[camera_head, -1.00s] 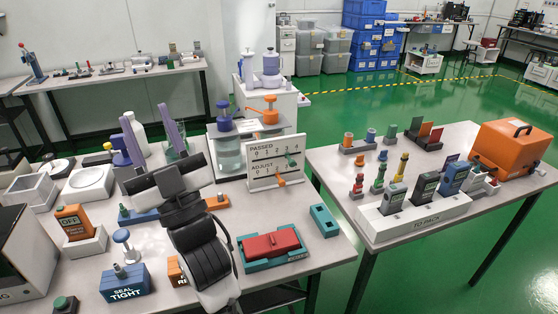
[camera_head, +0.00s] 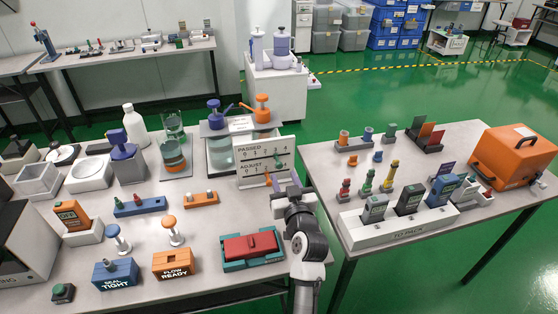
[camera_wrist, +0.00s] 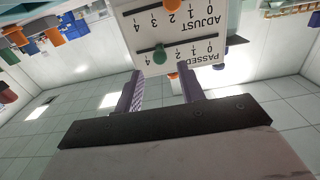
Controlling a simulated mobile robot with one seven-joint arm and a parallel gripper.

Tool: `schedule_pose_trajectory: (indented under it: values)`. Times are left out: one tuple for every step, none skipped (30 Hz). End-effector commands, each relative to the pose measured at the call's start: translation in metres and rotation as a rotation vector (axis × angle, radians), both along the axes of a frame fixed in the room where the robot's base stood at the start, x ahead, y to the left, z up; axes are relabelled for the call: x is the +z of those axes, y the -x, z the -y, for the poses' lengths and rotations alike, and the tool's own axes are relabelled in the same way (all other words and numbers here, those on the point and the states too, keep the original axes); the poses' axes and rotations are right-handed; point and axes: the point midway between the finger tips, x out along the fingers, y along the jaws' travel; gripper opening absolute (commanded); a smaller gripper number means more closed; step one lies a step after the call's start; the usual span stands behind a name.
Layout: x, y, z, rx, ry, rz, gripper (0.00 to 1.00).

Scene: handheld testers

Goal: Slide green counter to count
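The white counter board (camera_head: 249,181) stands at the right rear of the near table, with a PASSED row above an ADJUST row, each numbered 0 to 4. The green counter (camera_wrist: 160,53) sits on the PASSED slot near the high numbers; its exact number is unclear. An orange counter (camera_wrist: 168,4) sits on the ADJUST slot. The board appears upside down in the wrist view. My gripper (camera_wrist: 162,92) is open and empty, its purple fingers apart, facing the board with the green counter between their lines. Contact is not visible. In the head view my arm partly covers the board's right side.
A teal tray with a red block (camera_head: 251,246) lies close left of my arm. The TO PACK rack (camera_head: 400,231) is on the right table. A floor gap separates the tables.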

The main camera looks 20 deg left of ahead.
Motion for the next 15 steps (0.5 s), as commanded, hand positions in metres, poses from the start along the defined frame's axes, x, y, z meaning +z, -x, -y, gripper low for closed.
schedule_pose_trajectory:
  values:
    - [0.004,-0.01,-0.008,0.003,-0.001,0.001,0.39]
    - [0.005,-0.015,-0.012,0.003,-0.001,0.001,0.39]
    - [0.004,-0.021,-0.016,0.003,-0.001,0.001,0.39]
    - [0.004,-0.026,-0.019,0.002,-0.001,0.001,0.39]
    - [0.004,-0.03,-0.022,0.002,-0.001,0.001,0.39]
    - [0.003,-0.035,-0.025,0.002,-0.001,0.001,0.39]
    - [0.003,-0.039,-0.028,0.002,-0.001,0.001,0.39]
    - [0.003,-0.042,-0.03,0.002,-0.001,0.002,0.39]
    - [0.002,-0.045,-0.032,0.002,-0.001,0.001,0.39]
    - [0.002,-0.048,-0.034,0.002,-0.001,0.001,0.39]
    - [0.002,-0.05,-0.035,0.002,-0.001,0.001,0.39]
    - [0.002,-0.052,-0.036,0.001,-0.001,0.001,0.39]
    - [0.001,-0.053,-0.037,0.001,-0.001,0.001,0.39]
    - [0.001,-0.054,-0.038,0.001,-0.001,0.001,0.39]
    - [0.001,-0.055,-0.038,0.0,-0.001,0.001,0.39]
